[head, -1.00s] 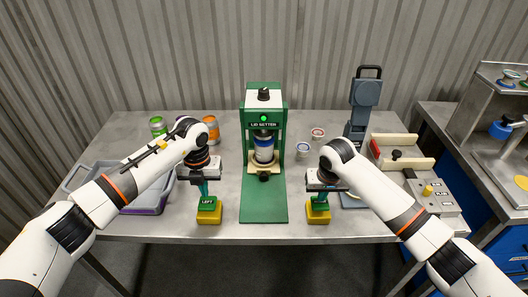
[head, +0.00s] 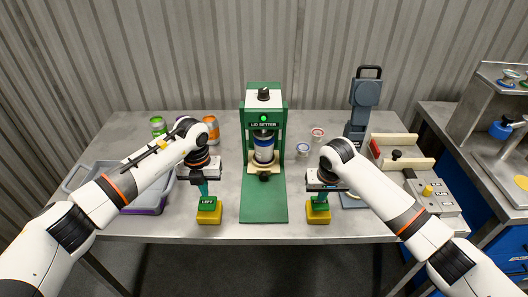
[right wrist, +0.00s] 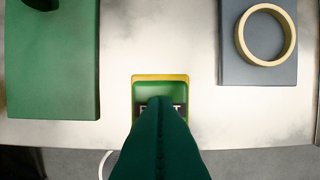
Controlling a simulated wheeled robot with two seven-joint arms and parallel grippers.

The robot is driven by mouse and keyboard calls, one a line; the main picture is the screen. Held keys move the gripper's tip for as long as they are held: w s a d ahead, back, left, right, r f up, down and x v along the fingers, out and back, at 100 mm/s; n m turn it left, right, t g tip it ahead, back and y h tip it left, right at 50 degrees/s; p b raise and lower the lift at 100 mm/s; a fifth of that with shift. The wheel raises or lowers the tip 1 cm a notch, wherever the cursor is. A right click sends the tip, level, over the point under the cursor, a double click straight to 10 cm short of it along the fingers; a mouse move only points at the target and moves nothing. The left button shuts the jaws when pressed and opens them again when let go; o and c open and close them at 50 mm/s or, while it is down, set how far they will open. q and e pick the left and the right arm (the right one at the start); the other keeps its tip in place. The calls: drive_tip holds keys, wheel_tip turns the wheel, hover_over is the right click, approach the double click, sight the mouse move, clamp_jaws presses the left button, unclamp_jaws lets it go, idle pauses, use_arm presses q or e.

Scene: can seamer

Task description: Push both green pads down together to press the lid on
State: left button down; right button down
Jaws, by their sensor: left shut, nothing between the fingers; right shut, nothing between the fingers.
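The green lid setter (head: 264,102) stands mid-table with its lamp lit green. A blue-and-white can (head: 264,149) stands upright under its head, which hides the can's top and any lid. The left green pad (head: 207,208) sits on a yellow base at the front edge. My left gripper (head: 205,195) is shut, pointing down with its fingertips at the pad's top. The right green pad (head: 317,211) sits on a matching yellow base. My right gripper (head: 321,195) is shut, with its tips at that pad. In the right wrist view the shut fingers (right wrist: 158,100) cover most of the pad (right wrist: 141,94).
A grey bin (head: 75,178) is at the left, with green and orange cans (head: 211,125) behind. Two small lids (head: 303,149) lie right of the setter. A blue-grey machine (head: 365,100) and a control box (head: 432,195) stand at the right. The green mat (head: 263,203) is clear.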

drive_tip(key=shift+r, duration=1.25)
use_arm(q)
drive_tip(key=shift+f, duration=0.1)
use_arm(e)
drive_tip(key=shift+f, duration=0.1)
